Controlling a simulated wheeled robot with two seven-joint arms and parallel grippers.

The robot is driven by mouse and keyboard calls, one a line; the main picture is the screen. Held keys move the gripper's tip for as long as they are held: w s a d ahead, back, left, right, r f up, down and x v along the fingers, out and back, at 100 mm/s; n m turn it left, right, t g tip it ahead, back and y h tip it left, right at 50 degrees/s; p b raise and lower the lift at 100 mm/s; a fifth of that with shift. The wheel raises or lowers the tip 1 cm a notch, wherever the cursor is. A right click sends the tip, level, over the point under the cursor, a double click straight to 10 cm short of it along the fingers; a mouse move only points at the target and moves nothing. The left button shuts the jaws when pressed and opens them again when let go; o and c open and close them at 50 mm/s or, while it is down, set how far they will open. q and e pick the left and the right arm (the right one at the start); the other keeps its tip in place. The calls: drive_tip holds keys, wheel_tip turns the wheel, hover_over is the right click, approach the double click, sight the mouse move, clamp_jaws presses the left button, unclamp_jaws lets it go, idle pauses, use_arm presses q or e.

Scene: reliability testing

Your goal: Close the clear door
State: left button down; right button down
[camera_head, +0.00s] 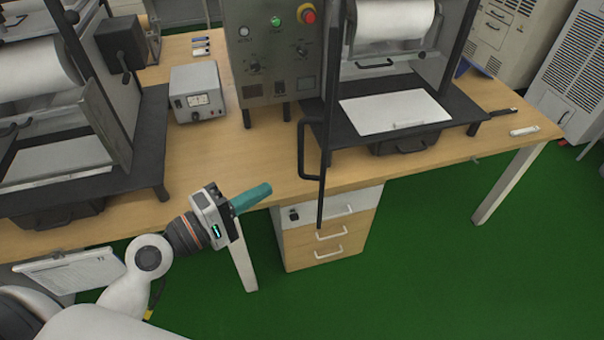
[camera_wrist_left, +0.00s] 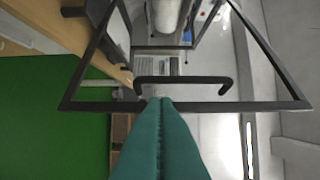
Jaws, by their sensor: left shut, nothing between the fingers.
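The clear door (camera_head: 327,130) is a black-framed panel, seen nearly edge-on. It stands swung out from the right-hand machine, past the table's front edge, with its black bar handle (camera_head: 302,150) on the left side. In the left wrist view the door frame (camera_wrist_left: 284,66) is seen face-on, with the handle (camera_wrist_left: 185,80) just beyond my fingertips. My left gripper (camera_head: 268,188) has teal fingers pressed together with nothing between them. It is left of the door and in front of the table. My right gripper is not in view.
The wooden table (camera_head: 265,165) holds the right-hand machine with a white plate (camera_head: 392,112), a control box (camera_head: 275,60) and a small meter (camera_head: 197,92). Another machine stands at left. A drawer unit (camera_head: 325,240) is below the table. Green floor is open in front.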

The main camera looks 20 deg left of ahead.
use_arm(q)
drive_tip(key=w+d+p, duration=0.3)
drive_tip(key=w+d, duration=0.1)
drive_tip(key=d, duration=0.2)
drive_tip(key=shift+w+d, duration=0.35)
drive_tip(key=shift+d, duration=0.05)
